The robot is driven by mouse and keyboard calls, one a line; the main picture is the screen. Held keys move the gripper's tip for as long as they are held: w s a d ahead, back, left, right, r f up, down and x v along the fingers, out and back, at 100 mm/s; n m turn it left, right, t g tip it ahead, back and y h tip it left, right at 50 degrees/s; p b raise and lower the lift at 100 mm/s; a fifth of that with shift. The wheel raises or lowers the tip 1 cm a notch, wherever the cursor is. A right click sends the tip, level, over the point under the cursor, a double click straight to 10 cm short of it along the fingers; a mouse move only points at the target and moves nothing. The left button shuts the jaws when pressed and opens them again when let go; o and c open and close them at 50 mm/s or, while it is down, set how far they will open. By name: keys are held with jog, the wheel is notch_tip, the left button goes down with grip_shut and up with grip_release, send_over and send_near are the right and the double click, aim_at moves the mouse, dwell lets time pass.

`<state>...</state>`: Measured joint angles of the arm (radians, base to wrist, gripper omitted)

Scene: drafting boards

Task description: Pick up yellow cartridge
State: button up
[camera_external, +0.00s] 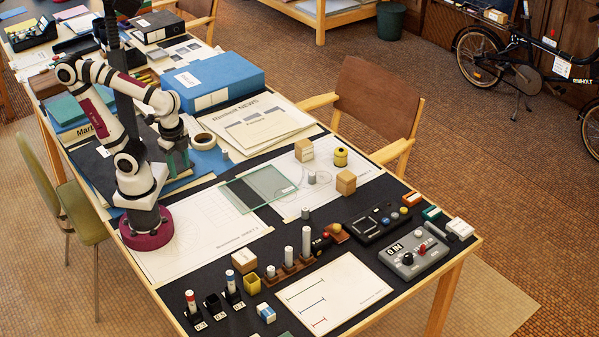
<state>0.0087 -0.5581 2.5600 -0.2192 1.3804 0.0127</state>
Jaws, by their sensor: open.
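A small yellow cylinder (340,157) with a dark band, which looks like the yellow cartridge, stands upright on the right half of the drafting table. Wooden cubes stand close to it on both sides. My gripper (184,165) hangs over the left part of the table, pointing down near a roll of tape, well to the left of the yellow cylinder. It is open. Its fingers are small in this view, and I see nothing between them.
A glass plate (259,188) lies between my gripper and the yellow cylinder. A wooden rack (289,269) with grey cylinders and a grey control box (413,250) stand nearer the front. A blue binder (214,79) lies behind my gripper.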

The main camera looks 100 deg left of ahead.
jog(key=o, duration=0.7)
jog(key=w+a+f+n+t, duration=0.2)
jog(key=w+n, duration=0.1)
jog(key=w, duration=0.6)
jog(key=w+a+f+n+t, duration=0.2)
jog(key=w, duration=0.6)
jog(key=w+a+f+n+t, duration=0.2)
jog(key=w+a+f+n, duration=0.1)
jog(key=w, duration=0.6)
jog(key=n+t+y, duration=0.4)
jog(key=n+y, duration=0.4)
send_near(336, 153)
jog(key=x, duration=1)
